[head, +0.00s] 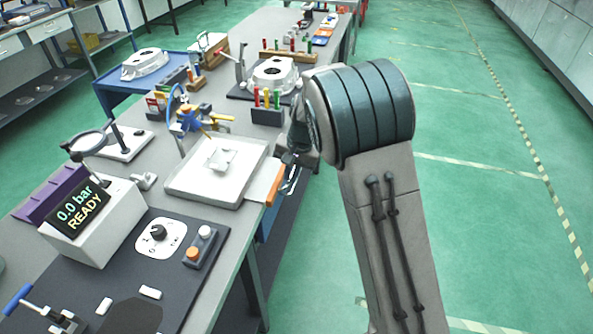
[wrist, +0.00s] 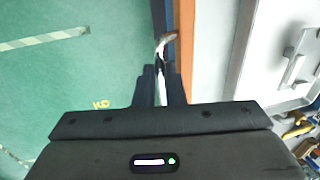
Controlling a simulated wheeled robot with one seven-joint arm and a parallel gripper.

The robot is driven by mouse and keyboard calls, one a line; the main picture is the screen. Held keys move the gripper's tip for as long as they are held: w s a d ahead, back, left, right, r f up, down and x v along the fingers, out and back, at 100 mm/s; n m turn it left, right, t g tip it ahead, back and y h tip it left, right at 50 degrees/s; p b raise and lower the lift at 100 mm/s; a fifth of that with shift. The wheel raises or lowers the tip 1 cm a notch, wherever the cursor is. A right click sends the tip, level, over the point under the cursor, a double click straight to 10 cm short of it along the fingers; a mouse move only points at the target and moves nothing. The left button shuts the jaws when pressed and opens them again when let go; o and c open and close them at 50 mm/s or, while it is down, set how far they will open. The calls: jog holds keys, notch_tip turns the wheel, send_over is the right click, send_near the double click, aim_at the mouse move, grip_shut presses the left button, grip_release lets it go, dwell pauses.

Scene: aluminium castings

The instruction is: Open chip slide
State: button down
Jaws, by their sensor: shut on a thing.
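The chip slide appears to be the pale plate (head: 262,178) with an orange front strip (head: 273,187) at the table's right edge, beside a white tray (head: 181,185). In the wrist view the orange strip (wrist: 208,45) runs beside a dark blue edge. My gripper (wrist: 160,75) is shut on a curved metal handle (wrist: 166,42) just outside the strip. In the head view my gripper is mostly hidden behind my arm, and part of the handle (head: 291,180) shows at the strip. How far the slide is out is hard to tell.
A casting (head: 274,73) on a dark base stands farther along the table. A tool block (head: 266,116) and a blue-and-yellow clamp device (head: 188,118) are behind the tray. A display (head: 80,207) reads "0.0 bar READY". Green floor right of the table is clear.

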jog(key=shift+a, duration=0.1)
jog(key=c, duration=1.5)
grip_release()
jog(key=shift+r, duration=0.15)
notch_tip(320, 180, up, 13)
jog(key=d, duration=0.2)
jog(key=shift+s+d+r+b, duration=0.2)
jog(key=shift+d+b, duration=0.1)
jog(key=shift+d, duration=0.1)
